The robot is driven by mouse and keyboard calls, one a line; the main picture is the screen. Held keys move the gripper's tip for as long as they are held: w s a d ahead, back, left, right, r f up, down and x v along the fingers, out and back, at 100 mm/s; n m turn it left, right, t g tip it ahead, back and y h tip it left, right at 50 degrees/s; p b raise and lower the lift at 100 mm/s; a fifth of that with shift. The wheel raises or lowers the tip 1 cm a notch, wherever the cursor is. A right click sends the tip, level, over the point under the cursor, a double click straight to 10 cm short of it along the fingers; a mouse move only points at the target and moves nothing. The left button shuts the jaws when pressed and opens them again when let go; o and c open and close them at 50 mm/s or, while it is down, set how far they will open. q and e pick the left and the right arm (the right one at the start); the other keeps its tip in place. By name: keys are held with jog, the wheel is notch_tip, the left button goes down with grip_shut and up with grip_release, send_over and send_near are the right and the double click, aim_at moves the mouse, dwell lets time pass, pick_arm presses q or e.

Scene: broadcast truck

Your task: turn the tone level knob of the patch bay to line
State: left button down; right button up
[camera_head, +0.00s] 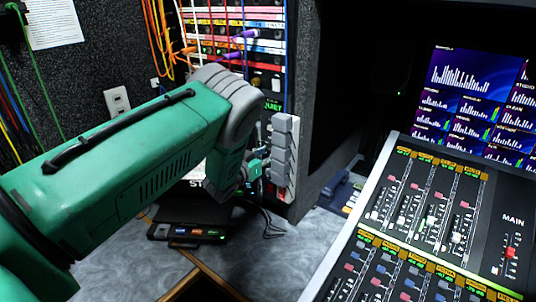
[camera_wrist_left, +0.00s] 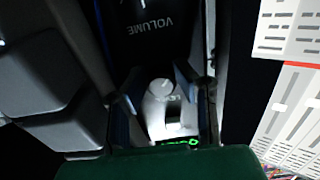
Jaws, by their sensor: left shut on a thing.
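The patch bay (camera_head: 262,48) stands at the back in the head view, with rows of jacks and coloured cables. My left arm reaches across from the left, and its gripper (camera_head: 254,172) is low in front of the rack, beside its right edge. In the left wrist view, my left gripper (camera_wrist_left: 160,104) has its dark fingers on both sides of a light grey knob (camera_wrist_left: 160,90) and is shut on it. A label reading VOLUME shows above the knob. The knob's pointer setting cannot be read, and my arm hides the lower patch bay. My right gripper is not in view.
A mixing console (camera_head: 425,215) fills the right, with a bar-graph screen (camera_head: 465,95) behind it. A grey stepped strip with a red part (camera_head: 284,155) stands right of the gripper. A dark device (camera_head: 190,232) lies on the grey worktop (camera_head: 290,262). Orange cables (camera_head: 160,45) hang at the back.

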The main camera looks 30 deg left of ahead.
pick_arm(q)
jog(key=shift+w+a+r, duration=0.1)
jog(key=shift+w+r, duration=0.1)
jog(key=shift+r, duration=0.3)
jog(key=c, duration=1.3)
grip_release()
jog(key=shift+c, duration=0.2)
jog(key=shift+o, duration=0.2)
jog(key=shift+s, duration=0.15)
jog(key=shift+s+f, duration=0.1)
jog(key=shift+f, duration=0.1)
jog(key=s, duration=1.1)
jog(key=shift+s+a, duration=0.35)
jog(key=shift+a, duration=0.1)
